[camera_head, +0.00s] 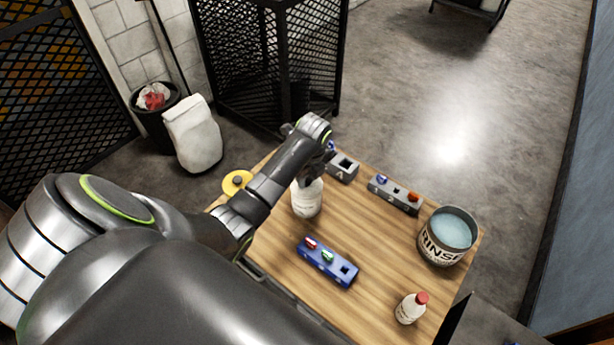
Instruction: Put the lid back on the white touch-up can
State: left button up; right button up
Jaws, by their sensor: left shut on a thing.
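A white can (307,199) stands upright near the left edge of the wooden table. My left arm reaches in from the left, and my left gripper (313,168) is right at the can's top, pointing down. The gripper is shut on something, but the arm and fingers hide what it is. The can's top and any lid there are hidden too. A gap between gripper and can cannot be made out. My right gripper is not in view.
A blue block (327,262), grey blocks (395,194) (343,167), a RINSE bucket (447,237) and a red-capped white bottle (411,308) stand on the table (375,240). A yellow disc (237,182) with a dark knob is at the left corner. The table's middle is clear.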

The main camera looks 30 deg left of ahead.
pick_arm(q)
jog(key=o, duration=1.5)
jog(key=shift+r, duration=3.5)
jog(key=shift+c, duration=0.2)
grip_shut()
jog(key=shift+f, duration=0.15)
